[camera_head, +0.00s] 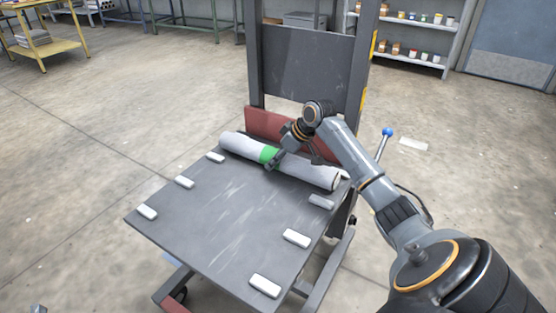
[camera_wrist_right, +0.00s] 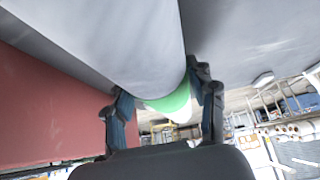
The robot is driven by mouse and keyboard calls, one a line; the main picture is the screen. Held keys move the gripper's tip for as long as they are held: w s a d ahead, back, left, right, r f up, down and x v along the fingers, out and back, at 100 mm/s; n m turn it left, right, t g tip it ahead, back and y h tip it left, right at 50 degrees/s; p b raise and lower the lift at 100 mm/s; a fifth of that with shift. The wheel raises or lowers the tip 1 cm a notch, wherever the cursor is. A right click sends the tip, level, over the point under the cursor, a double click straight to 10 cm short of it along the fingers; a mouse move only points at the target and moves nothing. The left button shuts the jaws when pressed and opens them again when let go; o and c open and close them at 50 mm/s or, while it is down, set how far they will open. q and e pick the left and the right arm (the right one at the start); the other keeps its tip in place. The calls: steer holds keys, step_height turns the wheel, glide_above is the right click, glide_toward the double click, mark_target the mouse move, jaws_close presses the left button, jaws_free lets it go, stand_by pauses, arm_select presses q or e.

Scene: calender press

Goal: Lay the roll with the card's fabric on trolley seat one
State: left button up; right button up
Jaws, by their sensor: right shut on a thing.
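The pale grey fabric roll (camera_head: 310,168) with a green band (camera_head: 268,155) lies across the far end of the trolley deck (camera_head: 225,220), beside the red board (camera_head: 262,124). Whether it rests fully on the deck or slightly above it, I cannot tell. My right gripper (camera_head: 276,160) is shut on the roll near the green band. In the right wrist view its two fingers (camera_wrist_right: 163,105) straddle the roll (camera_wrist_right: 110,40), with the green band (camera_wrist_right: 172,98) just beyond them. White seat blocks (camera_head: 215,157) line both sides of the deck. The card is not seen. My left gripper is not clearly seen.
The trolley's dark upright frame (camera_head: 305,65) stands behind the red board. A blue-knobbed lever (camera_head: 387,132) rises right of my right arm. Shelves with pots (camera_head: 420,40) and a yellow table (camera_head: 45,45) are far back. The deck's near part and left floor are clear.

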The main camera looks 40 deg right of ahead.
stand_by(0.3)
steer(key=o, duration=1.5)
steer(key=shift+f, duration=0.1)
steer(key=shift+o, duration=0.2)
